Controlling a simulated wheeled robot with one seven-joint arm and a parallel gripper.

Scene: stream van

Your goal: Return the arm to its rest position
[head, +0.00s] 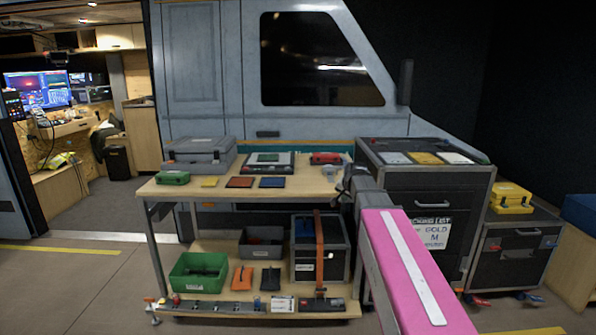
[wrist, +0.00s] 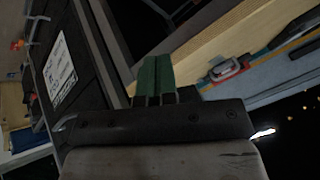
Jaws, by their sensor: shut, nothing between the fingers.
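My arm (head: 400,260), pink with a white stripe, reaches from the lower right of the head view up towards the gap between the workbench and the black drawer cabinet. My gripper (wrist: 155,77) shows in the wrist view as two green fingers close together, shut and empty. In the head view the far end of my arm is dark and small, near the bench's right end, and its fingers cannot be made out there.
Open floor (head: 75,275) lies at left.

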